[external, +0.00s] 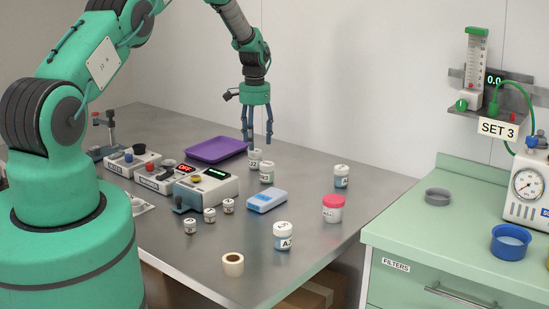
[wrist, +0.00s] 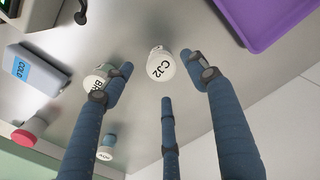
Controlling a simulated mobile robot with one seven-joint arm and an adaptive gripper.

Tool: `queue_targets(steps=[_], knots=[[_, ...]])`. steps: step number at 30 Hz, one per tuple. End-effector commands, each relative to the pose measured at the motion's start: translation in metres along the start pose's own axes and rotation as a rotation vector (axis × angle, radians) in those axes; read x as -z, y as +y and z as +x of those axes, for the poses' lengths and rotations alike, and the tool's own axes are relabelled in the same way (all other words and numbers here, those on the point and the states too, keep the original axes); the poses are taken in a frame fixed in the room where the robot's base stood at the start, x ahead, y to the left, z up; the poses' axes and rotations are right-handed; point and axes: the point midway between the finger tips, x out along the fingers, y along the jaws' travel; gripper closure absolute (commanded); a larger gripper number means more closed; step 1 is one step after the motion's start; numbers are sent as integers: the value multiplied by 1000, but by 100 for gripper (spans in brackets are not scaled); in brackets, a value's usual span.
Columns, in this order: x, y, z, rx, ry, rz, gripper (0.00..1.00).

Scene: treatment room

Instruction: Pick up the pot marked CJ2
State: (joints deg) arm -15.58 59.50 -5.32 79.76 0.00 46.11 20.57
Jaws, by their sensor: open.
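In the external view the same pot (external: 254,157) stands on the steel table near the purple tray, partly behind a finger. My gripper (external: 257,138) is open and empty, pointing down above the pot. In the wrist view my gripper (wrist: 160,78) has its blue fingers spread, with the pot showing between their tips. I cannot tell the exact height gap.
Another white-lidded pot (external: 267,173) stands close beside CJ2, near the left finger in the wrist view. The purple tray (external: 217,149) lies behind to the left.

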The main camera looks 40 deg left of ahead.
Motion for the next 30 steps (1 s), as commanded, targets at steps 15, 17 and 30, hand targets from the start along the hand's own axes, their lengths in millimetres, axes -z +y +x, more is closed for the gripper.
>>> queue_targets(steps=[15, 17, 30], knots=[[0, 0, 5, 0, 0, 0, 42], [0, 0, 8, 0, 0, 0, 42], [0, -2, 47, 0, -1, 0, 42]])
